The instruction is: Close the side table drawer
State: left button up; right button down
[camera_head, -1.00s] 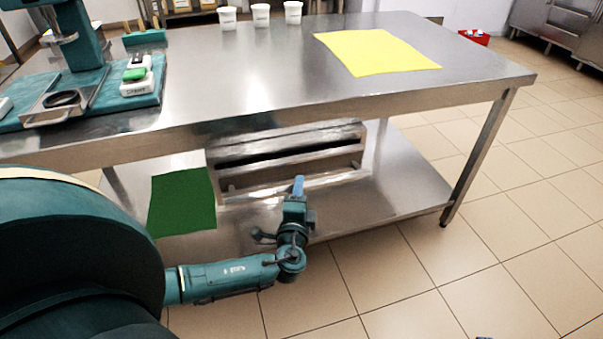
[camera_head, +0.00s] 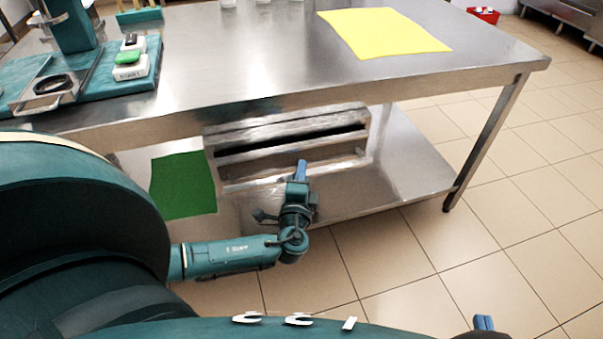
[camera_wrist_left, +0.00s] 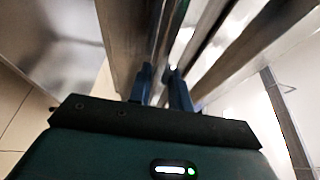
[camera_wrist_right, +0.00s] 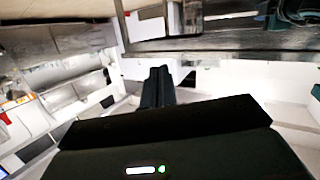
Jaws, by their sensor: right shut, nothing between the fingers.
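The metal drawer unit (camera_head: 235,172) hangs under the steel table top. A dark gap shows along its upper part, above the front panel, so the drawer appears partly out. My left gripper (camera_head: 301,170) is in front of the lower part of the drawer, pointing at it. In the left wrist view its two blue fingers (camera_wrist_left: 162,85) are apart, close to long metal edges; I cannot tell whether they touch. My right gripper (camera_head: 484,323) is at the bottom right, away from the table. In the right wrist view its fingers (camera_wrist_right: 158,82) are together and empty.
The steel table (camera_head: 250,75) has a lower shelf (camera_head: 410,170) and a right leg (camera_head: 487,140). A green sheet (camera_head: 183,185) is left of the drawer. Tiled floor (camera_head: 420,260) is free at the right.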

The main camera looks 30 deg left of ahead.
aim_at(297, 161)
pick_arm(q)
grip_shut()
pick_arm(e)
jog(key=shift+f, duration=0.15)
pick_arm(q)
jog(key=shift+w+a, duration=0.1)
jog(key=w+a+b, duration=0.1)
jog(key=w+a, duration=0.1)
jog(key=shift+w+a+f+b, duration=0.1)
jog(key=shift+w+a+b, duration=0.05)
jog(key=shift+a+b, duration=0.2)
jog(key=shift+w+a+r, duration=0.1)
jog(key=shift+a+r, duration=0.1)
jog(key=shift+r, duration=0.05)
pick_arm(e)
jog(key=shift+a+r+n+t+y, duration=0.2)
jog(key=shift+n+t+y, duration=0.1)
jog(key=shift+t, duration=0.2)
pick_arm(q)
jog(key=shift+o, duration=2.3)
grip_release()
jog(key=shift+f, duration=0.1)
pick_arm(e)
jog(key=shift+w, duration=0.15)
pick_arm(q)
jog(key=shift+d, duration=0.1)
